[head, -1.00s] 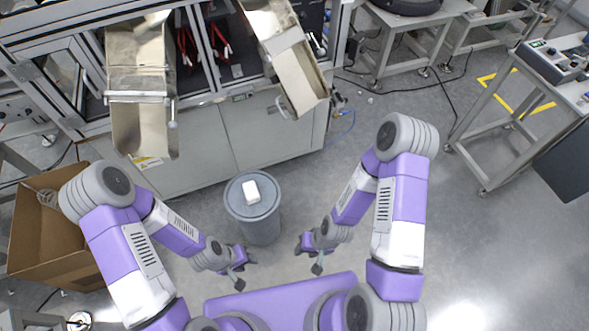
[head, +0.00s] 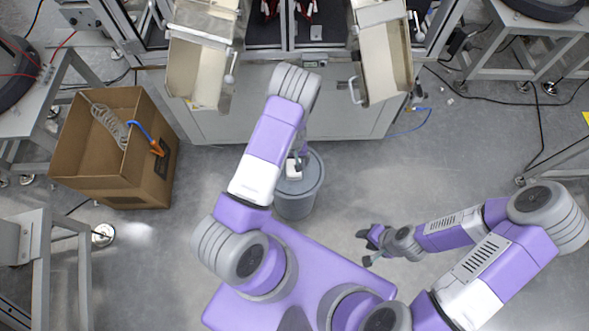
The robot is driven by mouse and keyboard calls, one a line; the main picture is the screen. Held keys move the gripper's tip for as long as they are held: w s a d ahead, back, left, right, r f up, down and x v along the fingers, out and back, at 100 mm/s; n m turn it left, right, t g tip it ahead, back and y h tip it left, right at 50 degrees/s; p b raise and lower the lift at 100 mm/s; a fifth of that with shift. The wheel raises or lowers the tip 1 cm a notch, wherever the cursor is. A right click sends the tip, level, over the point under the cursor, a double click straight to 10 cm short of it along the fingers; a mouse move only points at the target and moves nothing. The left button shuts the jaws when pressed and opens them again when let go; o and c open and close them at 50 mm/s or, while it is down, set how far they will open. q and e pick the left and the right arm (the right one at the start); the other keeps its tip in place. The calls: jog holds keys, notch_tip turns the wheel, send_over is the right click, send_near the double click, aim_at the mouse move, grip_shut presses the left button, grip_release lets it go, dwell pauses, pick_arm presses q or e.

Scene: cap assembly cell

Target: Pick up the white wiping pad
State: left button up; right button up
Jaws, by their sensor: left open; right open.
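The white wiping pad (head: 292,171) lies on top of the round grey bin (head: 302,196), partly hidden by my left arm and gripper. My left gripper (head: 299,165) is over the bin top, right at the pad. It is open, and I cannot tell whether its fingers touch the pad. My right gripper (head: 364,249) is open and empty, low over the floor to the right of the bin.
A grey machine cabinet (head: 290,103) with two metal chutes (head: 199,62) (head: 383,55) stands behind the bin. A cardboard box (head: 108,165) with a coiled hose and an orange-handled tool is at the left. The floor around the bin is clear.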

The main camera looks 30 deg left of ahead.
pick_arm(q)
jog(key=shift+w+a+f, duration=0.2)
jog(key=shift+w+f, duration=0.05)
jog(key=shift+w, duration=0.3)
notch_tip(320, 180, down, 7)
jog(key=b, duration=0.3)
jog(key=c, duration=1.2)
notch_tip(320, 180, up, 10)
jog(key=p, duration=0.3)
jog(key=shift+s, duration=0.1)
